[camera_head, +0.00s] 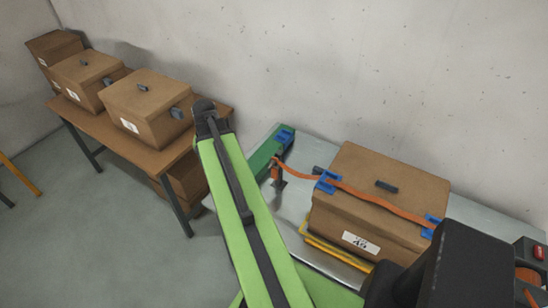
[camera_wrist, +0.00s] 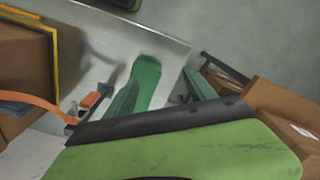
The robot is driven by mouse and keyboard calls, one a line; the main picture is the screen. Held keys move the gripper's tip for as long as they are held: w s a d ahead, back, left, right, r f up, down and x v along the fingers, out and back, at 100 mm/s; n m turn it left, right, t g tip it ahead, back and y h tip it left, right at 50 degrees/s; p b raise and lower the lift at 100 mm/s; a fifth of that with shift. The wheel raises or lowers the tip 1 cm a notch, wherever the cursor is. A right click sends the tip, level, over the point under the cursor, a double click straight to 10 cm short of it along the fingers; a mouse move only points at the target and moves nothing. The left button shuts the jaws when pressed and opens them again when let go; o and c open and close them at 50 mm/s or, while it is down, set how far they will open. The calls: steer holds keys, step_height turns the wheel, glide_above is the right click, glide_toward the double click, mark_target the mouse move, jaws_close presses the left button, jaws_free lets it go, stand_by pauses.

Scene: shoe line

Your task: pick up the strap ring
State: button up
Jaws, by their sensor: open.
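The strap ring (camera_head: 276,168) is a small orange piece at the left end of the orange strap (camera_head: 385,203). It sits by a small dark post on the metal table, left of the strapped box (camera_head: 350,205). In the wrist view an orange piece (camera_wrist: 90,100), which looks like the ring, is near the strap (camera_wrist: 40,105). My green arm link stretches up the picture, left of the ring, and its dark far end is beyond and above it. My gripper's fingers show in neither view, and nothing is seen touching the ring.
Blue clips (camera_head: 328,182) hold the strap on the box. A green block (camera_head: 262,155) lies on the table left of the ring. A brown table (camera_head: 205,140) with several boxes stands at the left. The wall is close behind; grey floor is clear at the lower left.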

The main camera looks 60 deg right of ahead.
mark_target(275, 168)
steer(key=s+d+r+m+p, duration=0.3)
steer(key=s+d+r, duration=0.1)
steer(key=s+d, duration=0.35)
steer(key=s+d+r+m+p, duration=0.2)
steer(key=s+d+r+m, duration=0.2)
steer(key=s+d, duration=0.4)
steer(key=f+b, duration=0.8)
steer(key=w+f+b, duration=0.1)
steer(key=f+b, duration=0.3)
steer(key=f, duration=0.1)
steer(key=shift+d+b, duration=0.3)
step_height(275, 168, down, 5)
steer(key=b, duration=0.5)
steer(key=shift+d+f, duration=0.1)
steer(key=shift+d, duration=0.05)
steer(key=shift+r, duration=0.2)
steer(key=shift+c, duration=0.4)
jaws_close()
